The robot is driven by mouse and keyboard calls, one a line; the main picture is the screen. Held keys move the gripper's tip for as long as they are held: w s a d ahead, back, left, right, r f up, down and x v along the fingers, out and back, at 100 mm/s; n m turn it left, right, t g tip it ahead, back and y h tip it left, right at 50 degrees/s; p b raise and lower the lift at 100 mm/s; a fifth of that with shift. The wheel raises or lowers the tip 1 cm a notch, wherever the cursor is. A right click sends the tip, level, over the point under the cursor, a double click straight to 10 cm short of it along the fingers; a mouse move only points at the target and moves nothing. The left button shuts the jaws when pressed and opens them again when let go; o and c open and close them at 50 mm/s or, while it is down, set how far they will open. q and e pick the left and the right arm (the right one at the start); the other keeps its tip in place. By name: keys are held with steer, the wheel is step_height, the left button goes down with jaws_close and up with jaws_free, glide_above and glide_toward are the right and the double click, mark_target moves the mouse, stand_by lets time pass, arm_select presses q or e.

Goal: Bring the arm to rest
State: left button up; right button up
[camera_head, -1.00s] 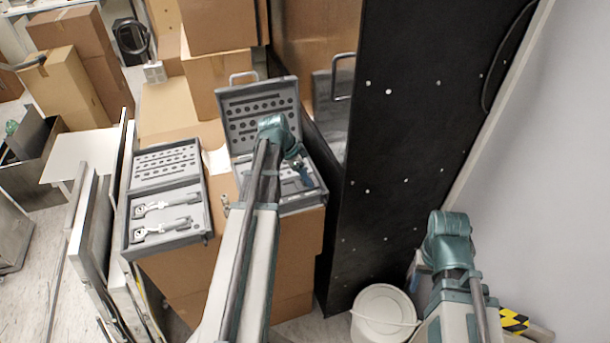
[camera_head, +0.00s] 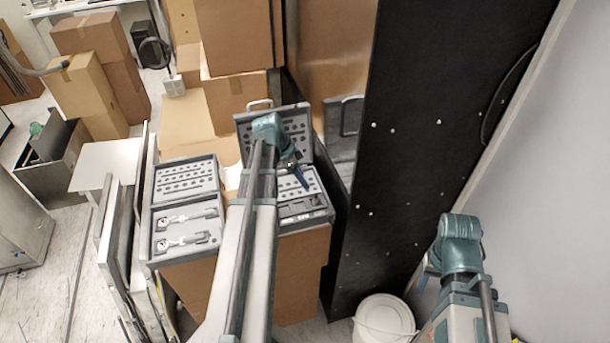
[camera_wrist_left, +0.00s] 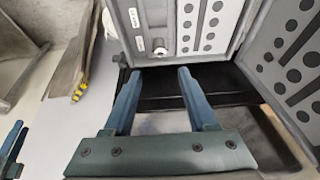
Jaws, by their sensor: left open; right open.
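My left arm reaches over the tool cases in the head view. Its open, empty gripper (camera_head: 299,178) points down over the right-hand open grey case (camera_head: 318,213). In the left wrist view the two blue fingers of the left gripper (camera_wrist_left: 158,76) are spread apart with nothing between them. A grey perforated panel (camera_wrist_left: 205,25) lies beyond the fingertips. My right arm is at the lower right of the head view, its gripper mostly hidden there. The right gripper's blue fingers (camera_wrist_left: 13,146) show at the left edge of the left wrist view, apart and empty.
A second open grey case (camera_head: 183,222) with two metal tools stands left of my left arm. Cardboard boxes (camera_head: 235,105) rise behind. A tall black panel (camera_head: 430,150) stands between the arms. A white bucket (camera_head: 385,317) is low, beside my right arm. Flat panels lean at left.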

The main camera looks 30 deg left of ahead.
stand_by(0.3)
arm_select(q)
steer(key=s+d+f+n+g+y, duration=0.15)
steer(key=s+d+n, duration=0.25)
steer(key=d, duration=0.8)
steer(key=s+d+n+g+y, duration=0.1)
steer(key=s+d+n+y, duration=0.2)
steer(key=d, duration=0.8)
steer(key=s+d+f+m+b, duration=0.1)
steer(key=s+d+f+b, duration=0.2)
steer(key=d+f+b, duration=0.2)
steer(key=s+d+f+m+g+b, duration=0.1)
steer(key=s+d+f+b, duration=0.2)
steer(key=f+b, duration=0.9)
steer(key=d, duration=0.2)
steer(key=shift+d+m, duration=0.3)
steer(key=shift+m, duration=0.1)
steer(key=shift+f, duration=0.1)
